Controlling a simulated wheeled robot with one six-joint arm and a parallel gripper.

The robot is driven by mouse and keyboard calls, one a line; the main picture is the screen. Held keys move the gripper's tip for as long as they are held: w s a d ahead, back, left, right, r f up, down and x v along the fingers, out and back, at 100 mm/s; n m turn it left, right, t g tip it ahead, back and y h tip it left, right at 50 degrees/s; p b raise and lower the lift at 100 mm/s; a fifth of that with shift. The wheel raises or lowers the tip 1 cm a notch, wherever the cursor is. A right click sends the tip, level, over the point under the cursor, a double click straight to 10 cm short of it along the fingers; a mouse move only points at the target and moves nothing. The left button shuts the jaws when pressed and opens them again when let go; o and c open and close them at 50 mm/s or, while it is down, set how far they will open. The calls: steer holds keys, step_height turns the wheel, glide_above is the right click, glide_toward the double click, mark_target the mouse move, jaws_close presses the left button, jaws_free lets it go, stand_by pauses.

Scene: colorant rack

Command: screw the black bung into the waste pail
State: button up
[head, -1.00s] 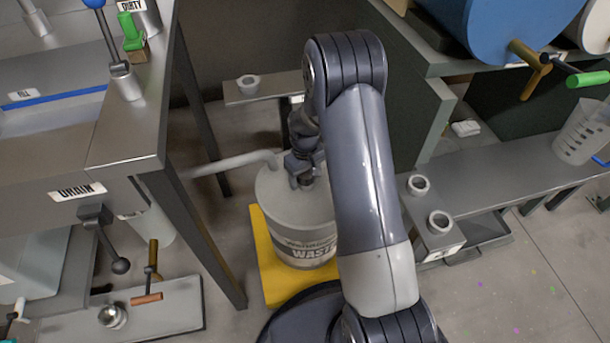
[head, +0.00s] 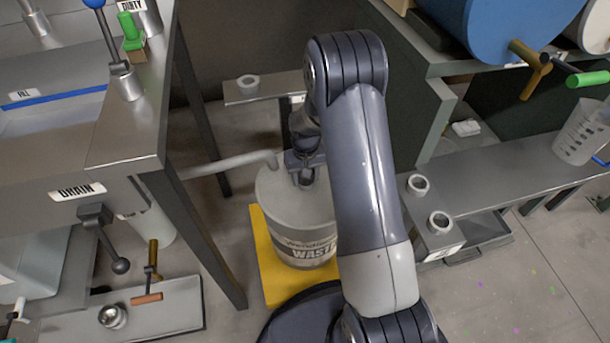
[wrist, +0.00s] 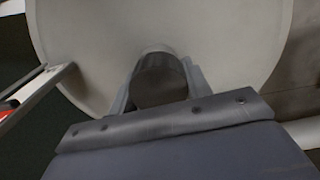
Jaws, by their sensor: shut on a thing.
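The waste pail (head: 285,220) is a grey drum with a "WASTE" label, standing on a yellow base in the head view. Its pale round lid (wrist: 230,40) fills much of the wrist view. My gripper (head: 306,180) is over the lid, partly hidden behind my own arm in the head view. In the wrist view my gripper (wrist: 160,95) is shut on the dark round black bung (wrist: 160,80), which is at the lid's near part. I cannot tell how deep the bung sits, and the opening under it is hidden.
A grey pipe (head: 235,164) ends at the pail's left top edge. A steel bench (head: 130,135) with a drain valve (head: 97,215) stands at the left. A low stand with two round sockets (head: 438,222) is at the right. The yellow base (head: 262,262) sits on the floor.

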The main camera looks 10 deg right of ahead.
steer(key=m, duration=0.5)
steer(key=shift+d+m, duration=0.15)
steer(key=shift+m, duration=0.15)
steer(key=m, duration=0.4)
steer(key=shift+d+m, duration=0.1)
steer(key=shift+m, duration=0.3)
steer(key=o, duration=0.9)
steer(key=shift+o, duration=0.2)
steer(key=n, duration=0.6)
steer(key=shift+n, duration=0.4)
steer(key=n, duration=0.7)
steer(key=shift+a, duration=0.3)
steer(key=shift+c, duration=0.6)
